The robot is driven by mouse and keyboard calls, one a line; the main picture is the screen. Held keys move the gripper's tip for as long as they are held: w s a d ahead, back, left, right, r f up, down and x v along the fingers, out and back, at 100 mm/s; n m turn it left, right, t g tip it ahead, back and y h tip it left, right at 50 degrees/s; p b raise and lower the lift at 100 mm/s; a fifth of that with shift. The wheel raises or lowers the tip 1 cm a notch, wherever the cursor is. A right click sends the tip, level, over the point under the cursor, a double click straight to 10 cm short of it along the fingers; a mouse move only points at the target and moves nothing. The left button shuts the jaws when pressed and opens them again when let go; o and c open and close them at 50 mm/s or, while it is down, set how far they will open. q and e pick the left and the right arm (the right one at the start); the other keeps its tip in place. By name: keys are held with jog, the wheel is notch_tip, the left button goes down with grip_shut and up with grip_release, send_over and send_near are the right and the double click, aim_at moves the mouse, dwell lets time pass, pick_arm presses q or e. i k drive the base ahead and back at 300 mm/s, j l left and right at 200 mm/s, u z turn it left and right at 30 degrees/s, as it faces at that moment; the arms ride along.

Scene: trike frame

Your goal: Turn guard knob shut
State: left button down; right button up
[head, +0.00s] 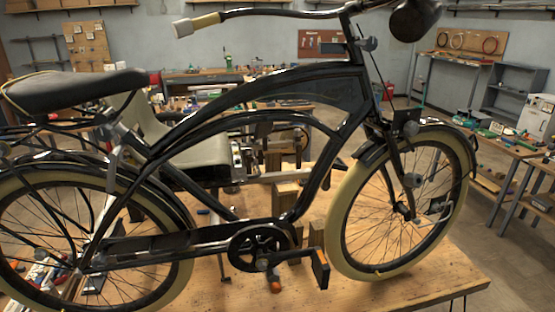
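A black bicycle-like frame (250,118) with cream tyres stands on a wooden bench. A long dark chain guard (170,241) runs from the rear hub to the crank and chainring (262,247). A small orange-ended part (275,287) sits just below the crank, and I cannot tell whether it is the guard knob. No other clear guard knob shows, and its turn position cannot be read. Neither of my grippers is in view.
The wooden bench top (420,285) is bare at the front right. The front wheel (405,205) and pedal (320,268) stand out over it. Behind the frame are a pale seat-like shell (190,140) and wooden blocks (286,197). Cluttered workbenches line the room.

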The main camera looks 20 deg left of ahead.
aim_at(99, 262)
jog(key=u, duration=1.9)
